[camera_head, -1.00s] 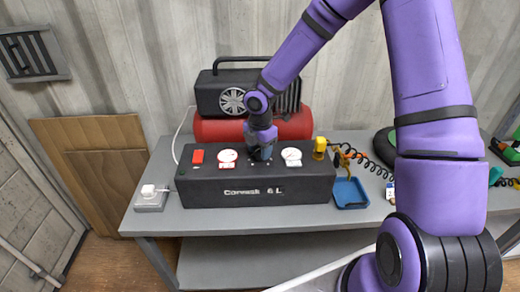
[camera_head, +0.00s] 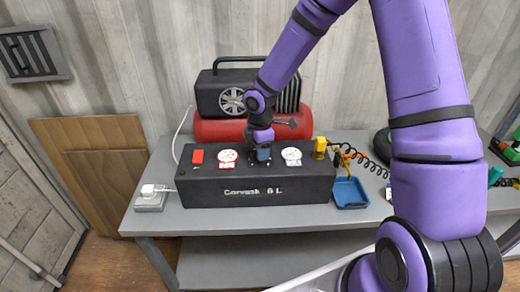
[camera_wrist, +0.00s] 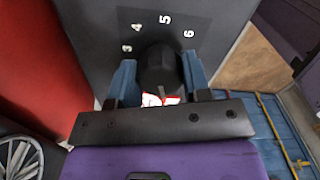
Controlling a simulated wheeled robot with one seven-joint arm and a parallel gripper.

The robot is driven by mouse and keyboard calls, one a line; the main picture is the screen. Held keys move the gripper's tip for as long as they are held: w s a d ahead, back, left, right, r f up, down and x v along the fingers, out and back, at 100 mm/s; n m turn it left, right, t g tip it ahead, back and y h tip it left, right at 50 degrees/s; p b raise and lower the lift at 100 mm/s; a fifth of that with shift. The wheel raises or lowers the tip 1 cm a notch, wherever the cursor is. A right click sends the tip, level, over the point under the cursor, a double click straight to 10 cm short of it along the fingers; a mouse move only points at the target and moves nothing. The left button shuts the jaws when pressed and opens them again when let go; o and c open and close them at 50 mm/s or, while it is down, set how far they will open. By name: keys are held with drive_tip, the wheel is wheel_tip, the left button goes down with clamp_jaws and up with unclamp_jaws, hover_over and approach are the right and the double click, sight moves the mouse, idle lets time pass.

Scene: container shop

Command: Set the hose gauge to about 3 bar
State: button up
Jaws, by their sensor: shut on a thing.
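A black control box (camera_head: 225,190) with "Compress" lettering stands on the bench. Its sloping top carries a left round white gauge (camera_head: 227,156) and a right one (camera_head: 292,154), both too small to read. My gripper (camera_head: 264,153) reaches down between the gauges. In the wrist view, the blue fingers of my gripper (camera_wrist: 160,80) are shut on a black round knob (camera_wrist: 158,58), one on each side. A printed scale (camera_wrist: 165,20) with 3, 4, 5 and 6 runs around the knob. The knob's setting cannot be told.
A red compressor tank (camera_head: 215,130) with a black motor stands behind the box. To the right are a yellow fitting (camera_head: 320,146), a blue tray (camera_head: 350,192) and a coiled black hose (camera_head: 372,164). A red switch (camera_head: 197,156) is on the box's left.

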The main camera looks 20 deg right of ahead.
drive_tip(key=m, duration=0.5)
drive_tip(key=shift+m, duration=0.3)
drive_tip(key=m, duration=1.5)
drive_tip(key=shift+m, duration=0.3)
drive_tip(key=o, duration=0.9)
drive_tip(key=shift+o, duration=0.2)
